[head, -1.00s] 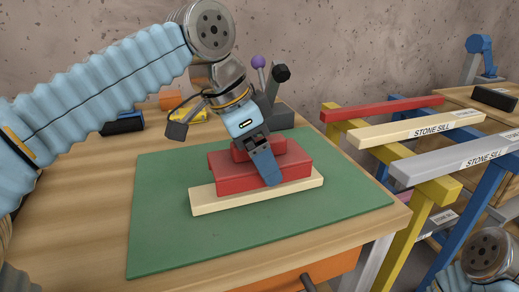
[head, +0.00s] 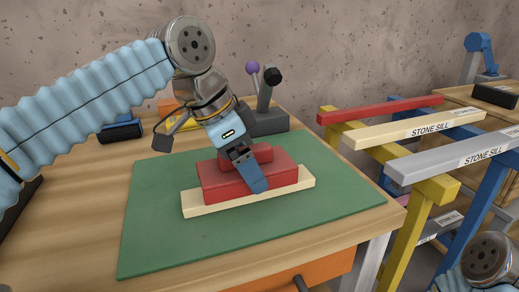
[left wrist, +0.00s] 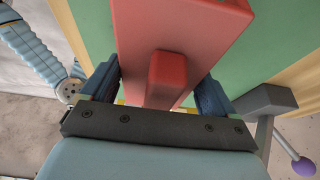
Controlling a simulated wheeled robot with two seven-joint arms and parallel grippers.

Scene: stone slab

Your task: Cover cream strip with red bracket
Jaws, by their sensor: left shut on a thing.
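The red bracket (head: 222,187), a red block with a smaller raised block on top, is in the middle of the head view and fills the upper middle of the left wrist view (left wrist: 195,25). My left gripper (head: 251,176) is shut on it, with dark blue fingers either side of it in the left wrist view (left wrist: 160,88). The cream strip (head: 200,208) lies on the green mat. Both its ends and front face show; the bracket hides its middle top. I cannot tell whether the bracket touches the strip. My right gripper is out of view.
The green mat (head: 290,228) lies on a wooden table (head: 75,225). A grey lever box (head: 267,122) with purple and black knobs stands behind it. A rack with stone sills (head: 415,130) stands right of the table. The mat's front and right are clear.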

